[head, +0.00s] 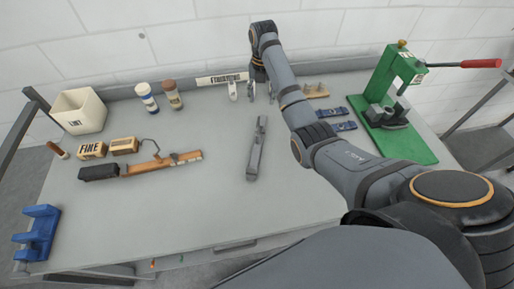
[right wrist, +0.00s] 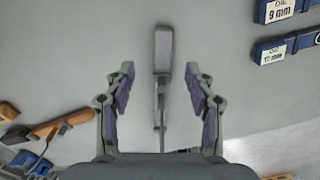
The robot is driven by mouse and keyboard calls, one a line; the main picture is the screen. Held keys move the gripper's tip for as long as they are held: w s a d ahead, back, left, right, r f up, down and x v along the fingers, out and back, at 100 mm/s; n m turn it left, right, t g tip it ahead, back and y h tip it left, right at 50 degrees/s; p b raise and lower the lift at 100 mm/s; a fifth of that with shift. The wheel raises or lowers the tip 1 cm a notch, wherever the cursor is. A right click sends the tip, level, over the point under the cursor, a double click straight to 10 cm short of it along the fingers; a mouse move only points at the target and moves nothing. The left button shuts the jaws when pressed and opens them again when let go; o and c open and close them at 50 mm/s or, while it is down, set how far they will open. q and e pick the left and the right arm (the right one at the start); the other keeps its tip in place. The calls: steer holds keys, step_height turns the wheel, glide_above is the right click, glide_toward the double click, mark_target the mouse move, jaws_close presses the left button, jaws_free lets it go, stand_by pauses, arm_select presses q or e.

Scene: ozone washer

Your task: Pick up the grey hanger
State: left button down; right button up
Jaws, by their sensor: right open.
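The grey hanger (head: 254,158) lies flat on the workbench near its middle, a long narrow grey piece with a broader block at one end. In the head view my right gripper (head: 262,92) is over the back part of the bench, beyond the hanger. In the right wrist view the grey hanger (right wrist: 162,52) shows between the two fingers of my right gripper (right wrist: 161,88), which are spread wide on either side with clear gaps. The gripper is open and holds nothing. My left gripper is not in view.
A green press (head: 400,130) with a red handle stands at the right. Blue boxes (head: 332,111) lie beside my right arm. A wooden-handled tool (head: 150,166), small blocks, bottles and a cream bin (head: 78,110) fill the left. The front middle of the bench (head: 190,210) is clear.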

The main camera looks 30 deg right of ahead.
steer(key=p, duration=0.1)
glide_above(263, 118)
steer(key=f, duration=0.5)
steer(key=shift+a+f, duration=0.2)
steer(key=shift+a, duration=0.05)
steer(key=f+p, duration=0.1)
steer(key=f, duration=0.1)
steer(key=f+p, duration=0.1)
steer(key=f, duration=0.2)
steer(key=shift+s+d, duration=0.1)
steer(key=shift+d, duration=0.1)
steer(key=shift+f, duration=0.1)
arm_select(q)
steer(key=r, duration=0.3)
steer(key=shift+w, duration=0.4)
arm_select(e)
jaws_close()
